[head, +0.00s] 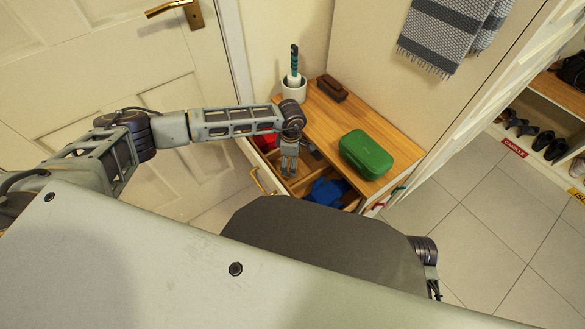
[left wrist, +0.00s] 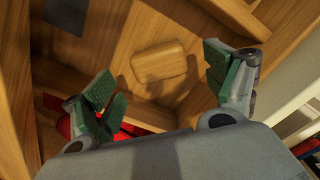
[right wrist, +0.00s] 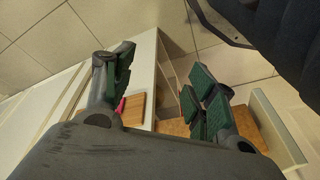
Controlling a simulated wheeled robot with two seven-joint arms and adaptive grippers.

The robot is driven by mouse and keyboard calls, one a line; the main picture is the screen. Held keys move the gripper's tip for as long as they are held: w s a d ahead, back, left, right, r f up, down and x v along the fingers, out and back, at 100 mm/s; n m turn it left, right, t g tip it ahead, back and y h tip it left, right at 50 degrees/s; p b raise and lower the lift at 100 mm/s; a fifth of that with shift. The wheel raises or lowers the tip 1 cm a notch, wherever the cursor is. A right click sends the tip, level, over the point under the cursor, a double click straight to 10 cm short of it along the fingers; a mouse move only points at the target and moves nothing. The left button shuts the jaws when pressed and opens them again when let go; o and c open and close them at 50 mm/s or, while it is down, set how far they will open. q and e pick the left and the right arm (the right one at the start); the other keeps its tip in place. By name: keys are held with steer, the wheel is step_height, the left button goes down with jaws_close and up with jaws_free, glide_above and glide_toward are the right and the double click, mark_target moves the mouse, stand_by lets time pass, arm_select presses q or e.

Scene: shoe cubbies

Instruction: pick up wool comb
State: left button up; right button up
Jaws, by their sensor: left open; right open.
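My left gripper (head: 288,170) reaches down into the open drawer (head: 257,181) of the wooden-topped cabinet; it is open and empty. In the left wrist view a pale wooden, rounded rectangular piece (left wrist: 158,61) lies flat in a drawer compartment, between the spread fingers (left wrist: 160,77) and beyond their tips, not touched. It looks like the wool comb, but no teeth show, so I cannot be sure. In the head view my left arm and hand hide it. My right gripper (right wrist: 165,75) is open and empty, off to the right, away from the drawer.
Blue cloth (head: 326,192) and something red (head: 264,140) lie in other drawer compartments with wooden dividers. On the cabinet top (head: 325,122) are a green case (head: 367,155), a dark brown brush (head: 331,88) and a white holder (head: 293,90). The tiled floor (head: 465,215) at right is clear.

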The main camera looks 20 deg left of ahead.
arm_select(q)
step_height(320, 180, down, 2)
steer(key=shift+f, duration=0.1)
steer(key=shift+f+b, duration=0.3)
steer(key=shift+f, duration=0.1)
arm_select(e)
steer(key=shift+s+a+r, duration=0.1)
steer(key=shift+a+r, duration=0.1)
steer(key=shift+r, duration=0.8)
arm_select(q)
steer(key=shift+c, duration=0.4)
steer(key=c, duration=1.1)
arm_select(e)
steer(key=shift+w+f, duration=0.1)
steer(key=shift+w, duration=0.1)
